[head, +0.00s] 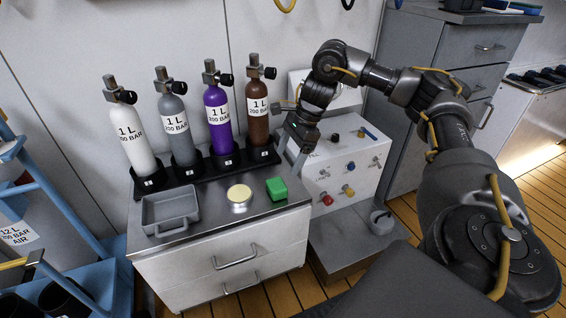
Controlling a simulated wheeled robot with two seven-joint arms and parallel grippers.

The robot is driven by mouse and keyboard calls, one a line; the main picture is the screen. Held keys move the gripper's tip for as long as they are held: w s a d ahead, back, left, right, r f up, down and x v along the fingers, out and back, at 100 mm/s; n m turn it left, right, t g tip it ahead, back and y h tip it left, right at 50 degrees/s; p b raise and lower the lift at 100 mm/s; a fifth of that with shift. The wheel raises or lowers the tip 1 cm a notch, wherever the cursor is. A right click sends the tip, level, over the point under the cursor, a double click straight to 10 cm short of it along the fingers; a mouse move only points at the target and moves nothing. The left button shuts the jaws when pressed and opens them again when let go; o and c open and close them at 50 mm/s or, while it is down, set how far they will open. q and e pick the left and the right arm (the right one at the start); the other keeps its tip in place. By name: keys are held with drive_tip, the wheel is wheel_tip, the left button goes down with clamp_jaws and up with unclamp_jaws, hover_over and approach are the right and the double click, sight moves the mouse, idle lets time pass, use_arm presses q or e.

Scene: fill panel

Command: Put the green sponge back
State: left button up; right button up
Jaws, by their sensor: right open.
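The green sponge (276,188), a small block, lies on the steel top of the cabinet (215,222), near its right front edge. To its left a pale yellow round pad (239,194) sits on a small metal dish (239,206). A shallow grey tray (153,217) stands further left on the same top and looks empty. My right gripper (292,152) is open and points down, above and behind the green sponge, apart from it. Nothing shows between its fingers. My left gripper is not in view.
A rack at the back of the top holds white (130,142), grey (176,132), purple (218,122) and brown (257,118) bottles. A white panel (352,160) with knobs and valves stands right of the cabinet, close to my right gripper. A blue frame (70,222) stands at left.

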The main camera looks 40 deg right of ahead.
drive_tip(key=shift+s+d+r, duration=0.1)
drive_tip(key=shift+d+r, duration=0.1)
drive_tip(key=shift+r, duration=0.4)
